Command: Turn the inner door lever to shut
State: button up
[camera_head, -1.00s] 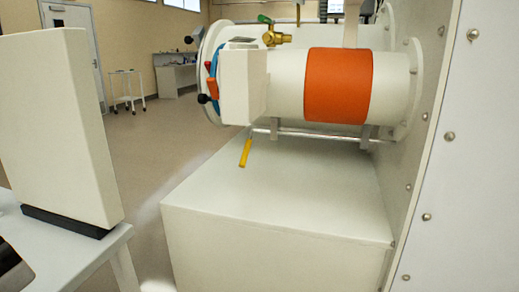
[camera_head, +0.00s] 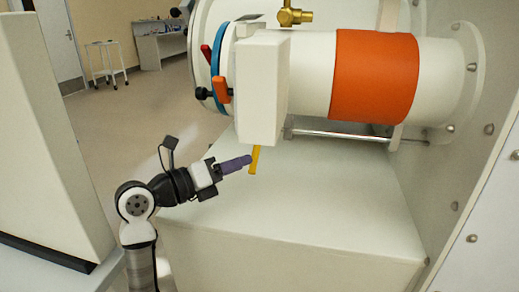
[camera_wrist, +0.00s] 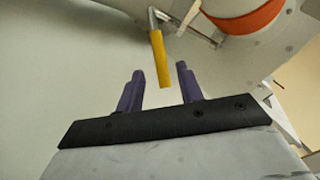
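The lever with a yellow handle (camera_head: 254,160) hangs down below the white antechamber tube, at the end of a metal rod. In the wrist view the yellow handle (camera_wrist: 160,58) is ahead of my gripper (camera_wrist: 160,82), with its lower end close to the gap between the two purple fingers. My gripper (camera_head: 247,160) is open and its fingertips are right by the handle in the head view. I cannot tell whether a finger touches it. The metal rod (camera_head: 335,135) runs along under the tube.
A pale box-shaped base (camera_head: 330,200) lies below. The riveted glovebox wall (camera_head: 465,170) stands at right. A white panel (camera_head: 50,140) stands at left.

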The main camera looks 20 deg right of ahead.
jog(key=p+x, duration=0.1)
jog(key=x, duration=0.6)
jog(key=shift+s, duration=0.1)
grip_shut()
